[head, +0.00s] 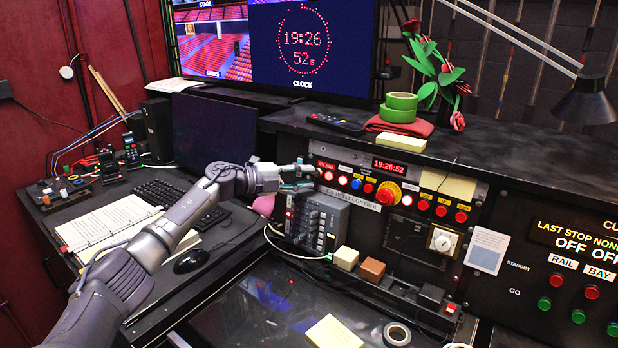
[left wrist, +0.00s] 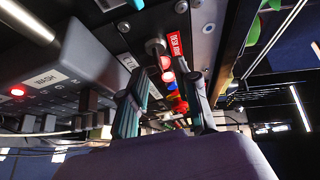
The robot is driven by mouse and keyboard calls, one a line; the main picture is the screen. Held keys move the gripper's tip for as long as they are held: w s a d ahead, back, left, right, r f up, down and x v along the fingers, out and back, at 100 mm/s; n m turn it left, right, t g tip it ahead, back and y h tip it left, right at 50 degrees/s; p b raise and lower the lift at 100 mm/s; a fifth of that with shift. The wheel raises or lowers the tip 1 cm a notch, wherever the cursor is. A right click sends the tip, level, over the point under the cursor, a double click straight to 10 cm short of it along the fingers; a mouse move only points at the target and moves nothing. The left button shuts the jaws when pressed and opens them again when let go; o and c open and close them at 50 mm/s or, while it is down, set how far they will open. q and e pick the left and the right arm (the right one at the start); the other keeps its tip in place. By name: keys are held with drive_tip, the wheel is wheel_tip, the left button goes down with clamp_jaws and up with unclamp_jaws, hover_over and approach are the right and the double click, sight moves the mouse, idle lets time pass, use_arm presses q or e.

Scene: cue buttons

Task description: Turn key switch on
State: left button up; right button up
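In the left wrist view, a dark round knob-like part (left wrist: 155,46), which looks like the key switch, sits on the panel beside a red label (left wrist: 174,45). I cannot make out its turned position. My left gripper (head: 300,178) is at the left end of the control panel in the head view and covers the switch area there. In the left wrist view the gripper (left wrist: 161,90) has its two fingers apart with nothing between them, and the knob lies ahead of the fingertips. My right gripper is not in view.
The panel has a row of lit and coloured buttons, including a yellow-collared red knob (head: 388,193). A grey switch box (head: 318,222) stands just below my left gripper. A pink round thing (head: 263,205) is close by. A dark monitor (head: 213,130) stands behind my forearm.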

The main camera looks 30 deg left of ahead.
use_arm(q)
drive_tip(key=v, duration=1)
drive_tip(key=shift+s+a, duration=0.15)
drive_tip(key=shift+s, duration=0.05)
